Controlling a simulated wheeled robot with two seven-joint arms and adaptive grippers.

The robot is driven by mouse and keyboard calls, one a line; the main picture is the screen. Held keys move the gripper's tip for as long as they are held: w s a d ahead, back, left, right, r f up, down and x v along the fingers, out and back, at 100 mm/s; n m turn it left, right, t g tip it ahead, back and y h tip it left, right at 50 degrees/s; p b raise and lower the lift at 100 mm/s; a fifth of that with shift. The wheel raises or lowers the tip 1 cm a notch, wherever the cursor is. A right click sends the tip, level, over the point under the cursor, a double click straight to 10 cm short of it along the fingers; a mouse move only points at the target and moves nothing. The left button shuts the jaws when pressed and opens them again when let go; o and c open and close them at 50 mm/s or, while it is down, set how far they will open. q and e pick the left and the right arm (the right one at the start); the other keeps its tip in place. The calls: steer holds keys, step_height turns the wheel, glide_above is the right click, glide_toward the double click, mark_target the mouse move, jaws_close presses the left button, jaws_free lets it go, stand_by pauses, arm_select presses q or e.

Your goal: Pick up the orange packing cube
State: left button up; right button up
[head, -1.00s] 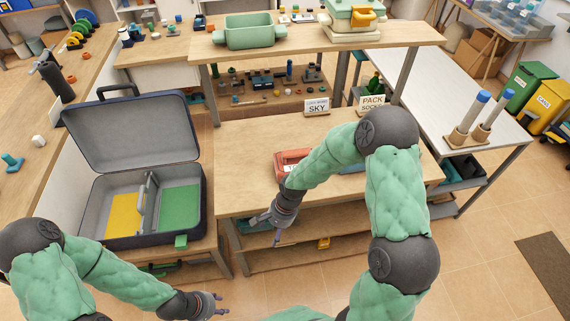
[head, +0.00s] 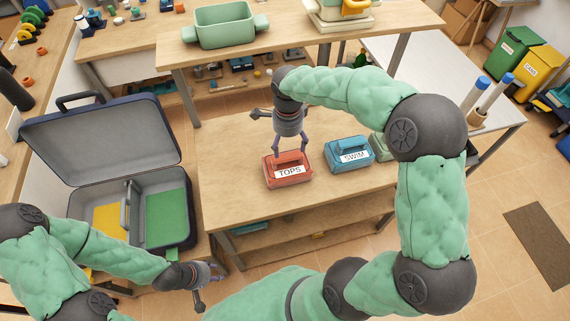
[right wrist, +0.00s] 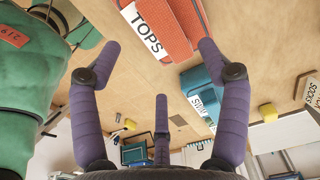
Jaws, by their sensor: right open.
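The orange packing cube (head: 288,175), a red-orange case labelled TOPS with a handle on top, lies on the wooden table near its front edge. It also shows in the right wrist view (right wrist: 182,22). My right gripper (head: 291,150) is open and points down over it, its fingertips on either side near the handle. In the right wrist view the fingers (right wrist: 161,58) are spread with nothing held; whether they touch the cube I cannot tell. My left gripper (head: 207,290) hangs low at the left, fingers apart and empty, away from the table.
A blue SWIM cube (head: 348,160) sits just right of the orange one, with a green cube (head: 380,148) beyond it, partly behind my arm. An open suitcase (head: 165,252) stands at the left. A raised shelf with a green bin (head: 225,28) spans the back.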

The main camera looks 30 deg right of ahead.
mark_target(288, 157)
step_height(288, 157, down, 4)
steer(key=shift+f+b, duration=0.1)
steer(key=shift+b, duration=0.35)
step_height(288, 157, down, 5)
steer(key=shift+w+d+r+b, duration=0.1)
steer(key=shift+w+d+b, duration=0.05)
steer(key=shift+b, duration=0.95)
steer(key=shift+c, duration=0.3)
jaws_close()
